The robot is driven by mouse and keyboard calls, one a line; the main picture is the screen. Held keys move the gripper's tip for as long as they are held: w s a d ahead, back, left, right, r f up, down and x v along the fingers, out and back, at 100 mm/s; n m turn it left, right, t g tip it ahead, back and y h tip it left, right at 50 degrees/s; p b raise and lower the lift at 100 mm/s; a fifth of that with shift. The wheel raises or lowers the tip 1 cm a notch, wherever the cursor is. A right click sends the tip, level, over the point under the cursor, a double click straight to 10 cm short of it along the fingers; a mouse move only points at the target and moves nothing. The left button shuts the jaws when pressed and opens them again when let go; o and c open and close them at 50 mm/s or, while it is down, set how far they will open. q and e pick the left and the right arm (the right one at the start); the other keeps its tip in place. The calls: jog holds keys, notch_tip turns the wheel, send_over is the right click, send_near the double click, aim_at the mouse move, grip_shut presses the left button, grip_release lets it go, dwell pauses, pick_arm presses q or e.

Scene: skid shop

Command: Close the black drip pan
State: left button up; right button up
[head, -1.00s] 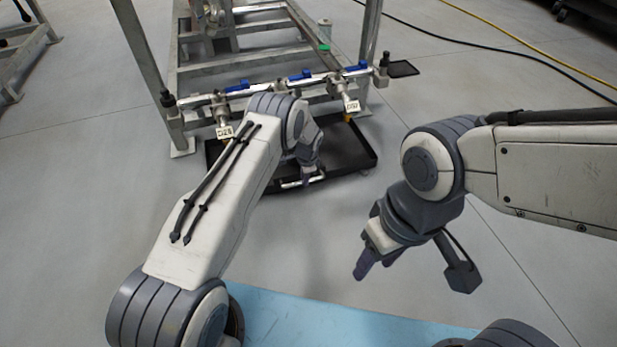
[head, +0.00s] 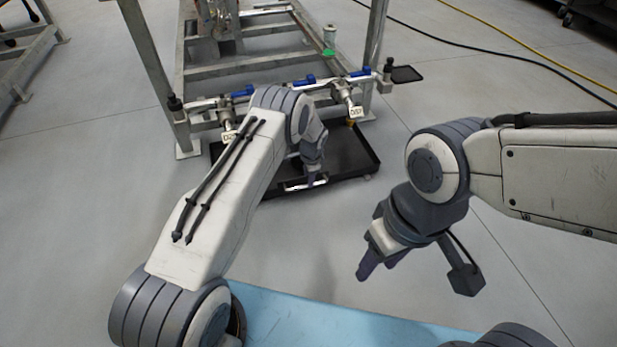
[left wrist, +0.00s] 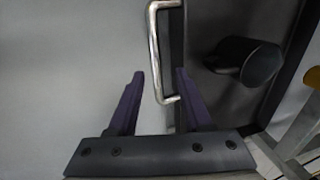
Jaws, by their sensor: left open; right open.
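The black drip pan (head: 345,158) lies low under the front rail of the metal skid frame and sticks out in front of it. Its metal bar handle (head: 306,183) is on the near side. My left gripper (head: 314,180) is at this handle, open. In the left wrist view the handle (left wrist: 155,50) reaches down between the two open purple fingers (left wrist: 155,95), with gaps on both sides; the pan wall (left wrist: 178,50) is just right of it. My right gripper (head: 377,272) is open and empty, well right of and nearer than the pan.
The metal skid frame (head: 260,68) stands behind, with blue-handled valves (head: 305,81) and hanging tags above the pan. A frame post (head: 376,45) rises at the right. A small black tray (head: 406,74) sticks out beside it. Grey floor is clear around the pan's front.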

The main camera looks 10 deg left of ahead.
pick_arm(q)
notch_tip(320, 180, up, 7)
jog(key=s+p, duration=0.1)
jog(key=p, duration=0.2)
jog(key=shift+d, duration=0.35)
jog(key=shift+r, duration=0.2)
jog(key=s+d+r+n+p, duration=0.15)
jog(key=s+d+r, duration=0.3)
jog(key=r, duration=0.55)
jog(key=s+d+r+h+p, duration=0.1)
jog(key=s+d+r+p, duration=0.1)
jog(key=s+d+r, duration=0.5)
jog(key=s+d+r+n+p, duration=0.15)
jog(key=s+r, duration=0.25)
jog(key=r, duration=0.8)
jog(key=s+a+r+n+g+p, duration=0.15)
jog(key=s+r, duration=0.25)
jog(key=s, duration=0.5)
jog(key=s+a+r+h+p, duration=0.1)
jog(key=s+r+p, duration=0.1)
jog(key=s+r, duration=0.45)
jog(key=s+a+r+g+p, duration=0.1)
jog(key=s+r+p, duration=0.1)
jog(key=s, duration=0.9)
notch_tip(320, 180, up, 38)
jog(key=p, duration=3.8)
jog(key=shift+w+d, duration=0.25)
jog(key=shift+w, duration=0.1)
jog(key=shift+t, duration=0.25)
